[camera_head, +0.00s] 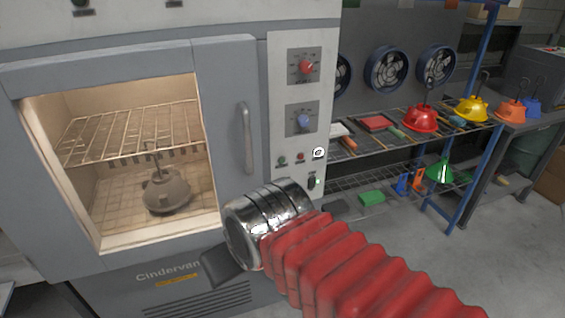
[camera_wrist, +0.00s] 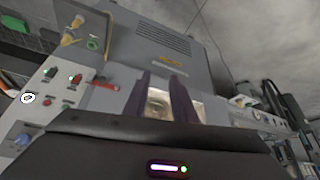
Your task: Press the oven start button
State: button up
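The grey oven (camera_head: 225,100) stands at the left in the head view, its door shut and window lit. Its pale control panel (camera_head: 284,130) carries a small green button (camera_head: 282,161) and a small red button (camera_head: 300,157) below the knobs. I cannot read which is the start button. My gripper (camera_head: 216,268) is low in front of the door, left of and below the buttons, mostly hidden behind my wrist. In the wrist view its two dark fingers (camera_wrist: 162,88) stand apart with nothing between them. The panel (camera_wrist: 50,75) shows tilted at the left there, clear of the fingers.
A red knob (camera_head: 306,67) and a blue knob (camera_head: 303,122) sit above the buttons, with a dark switch (camera_head: 311,183) below. The door handle (camera_head: 246,137) juts out beside the panel. A shelf rack (camera_head: 400,152) with coloured hoods stands right; floor at lower right is clear.

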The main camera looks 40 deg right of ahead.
grip_shut()
dwell(1.3)
